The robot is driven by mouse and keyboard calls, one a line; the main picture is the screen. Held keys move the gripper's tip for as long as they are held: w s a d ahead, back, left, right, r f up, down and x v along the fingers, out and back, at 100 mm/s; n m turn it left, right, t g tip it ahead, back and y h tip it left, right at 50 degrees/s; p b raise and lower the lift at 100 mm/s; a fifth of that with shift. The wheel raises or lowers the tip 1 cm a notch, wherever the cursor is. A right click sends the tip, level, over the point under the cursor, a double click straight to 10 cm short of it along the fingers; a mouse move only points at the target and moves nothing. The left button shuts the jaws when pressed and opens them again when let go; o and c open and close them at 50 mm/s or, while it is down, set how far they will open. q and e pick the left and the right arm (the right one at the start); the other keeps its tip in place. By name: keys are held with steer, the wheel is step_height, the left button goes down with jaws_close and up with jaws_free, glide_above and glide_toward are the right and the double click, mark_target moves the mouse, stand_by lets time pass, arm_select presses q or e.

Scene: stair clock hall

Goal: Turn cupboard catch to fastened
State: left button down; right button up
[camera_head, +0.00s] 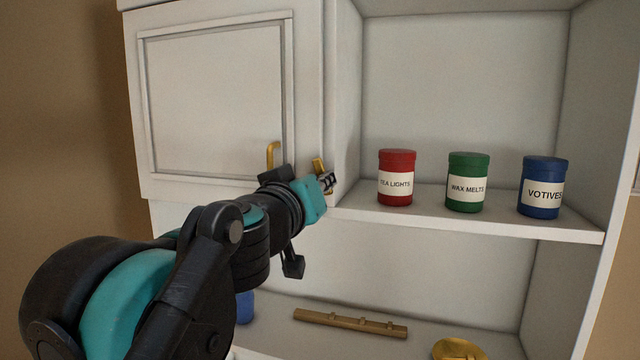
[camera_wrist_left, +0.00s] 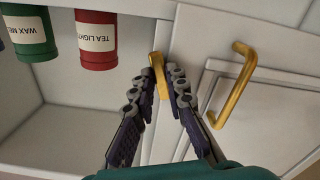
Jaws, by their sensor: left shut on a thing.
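The brass cupboard catch (camera_head: 318,165) is on the white frame strip just right of the cupboard door (camera_head: 215,95). It stands close to upright, with a slight tilt. The door looks closed and has a brass handle (camera_head: 272,154). The handle (camera_wrist_left: 234,84) is apart from the fingers. My right gripper is in neither view.
Red (camera_head: 397,178), green (camera_head: 466,183) and blue (camera_head: 542,187) labelled jars stand on the open shelf (camera_head: 480,220) to the right. Below lie a wooden rail with pegs (camera_head: 350,323) and a brass dish (camera_head: 456,349). A blue object (camera_head: 244,307) is partly hidden by my arm.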

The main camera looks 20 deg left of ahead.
arm_select(q)
steer(key=n, duration=0.9)
steer(key=n+b, duration=0.1)
steer(key=n, duration=0.3)
steer(key=shift+a+f+n, duration=0.3)
steer(key=shift+f, duration=0.1)
steer(key=c, duration=1.5)
jaws_free()
steer(key=shift+c, duration=0.2)
steer(key=shift+s, duration=0.15)
steer(key=s, duration=1.1)
steer(key=shift+s+a, duration=0.25)
steer(key=shift+s, duration=0.1)
